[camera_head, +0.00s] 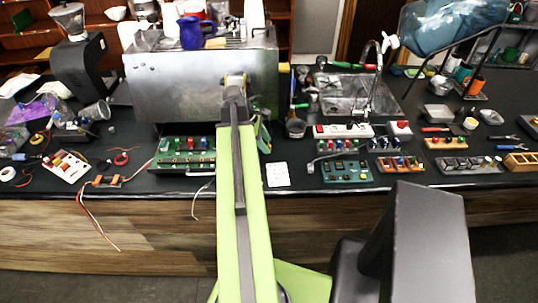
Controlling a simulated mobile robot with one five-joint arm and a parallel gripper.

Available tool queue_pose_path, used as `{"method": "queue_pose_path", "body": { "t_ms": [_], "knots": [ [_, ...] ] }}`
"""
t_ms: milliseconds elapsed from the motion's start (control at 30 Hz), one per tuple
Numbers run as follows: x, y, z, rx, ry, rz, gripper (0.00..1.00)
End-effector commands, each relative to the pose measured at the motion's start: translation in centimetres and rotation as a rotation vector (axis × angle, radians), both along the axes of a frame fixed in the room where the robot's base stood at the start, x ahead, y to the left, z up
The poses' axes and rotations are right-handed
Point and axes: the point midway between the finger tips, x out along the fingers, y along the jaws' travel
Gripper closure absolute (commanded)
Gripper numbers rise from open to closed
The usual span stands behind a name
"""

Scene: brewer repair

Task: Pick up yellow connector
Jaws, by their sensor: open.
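I cannot single out the yellow connector for certain. A white board (66,168) at the left of the counter carries small red and yellow pieces, too small to tell apart. My lime-green arm reaches up the middle of the view in front of the metal brewer (185,85). What looks like part of my gripper (263,138) shows just right of the arm, low in front of the brewer. It is open, but its fingertips are mostly hidden behind the arm, and I see nothing held. A green circuit board (186,158) lies below the brewer, its right end close to the arm.
Loose wires (98,222) hang over the counter's front edge. A white keypad (278,175) lies right of my arm. Several terminal boards, including a teal one (345,172), fill the right front. A sink (345,92) is behind them. A black grinder (82,75) stands left.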

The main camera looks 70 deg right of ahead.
Motion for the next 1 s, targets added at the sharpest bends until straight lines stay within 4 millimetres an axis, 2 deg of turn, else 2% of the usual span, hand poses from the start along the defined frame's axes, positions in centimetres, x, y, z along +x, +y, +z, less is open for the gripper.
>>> {"method": "queue_pose_path", "body": {
  "t_ms": [33, 100, 333, 633, 1000],
  "knots": [
    [-0.32, -0.20, -1.73, -0.001, 0.000, -0.002, 0.58],
    [-0.61, -0.36, -2.20, -0.001, 0.000, -0.002, 0.58],
    [-0.64, -0.38, -1.80, 0.000, 0.000, 0.000, 0.60],
    [-0.63, -0.37, -1.80, 0.000, 0.000, 0.000, 0.99],
    [-0.61, -0.35, -1.80, 0.000, 0.000, 0.000, 1.00]
  ]
}}
